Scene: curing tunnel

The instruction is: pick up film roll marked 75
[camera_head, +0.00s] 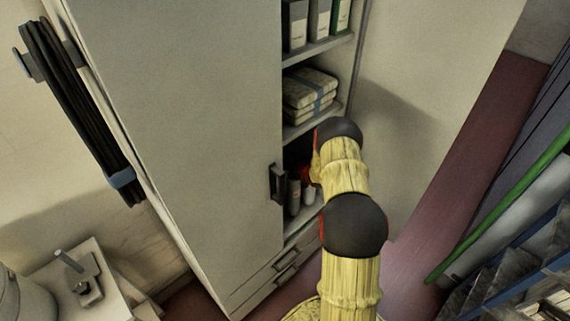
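I cannot make out any film roll marked 75. A tall grey cabinet (190,120) stands in the middle, with open shelves showing along its right side. Small bottle-like cylinders (294,194) stand on the lower shelf, with something red beside them. They are partly hidden and no marking on them is legible. My yellow arm with dark joints rises from the bottom and reaches to the lower shelf opening. My gripper is hidden behind the arm.
Folded bundles (310,90) lie on the middle shelf, and upright binders or boxes (296,25) stand above. The cabinet door has a dark handle (277,183). Black hoses (75,110) hang at left. A blue metal frame (520,285) is at lower right. Reddish floor (470,160) lies clear between.

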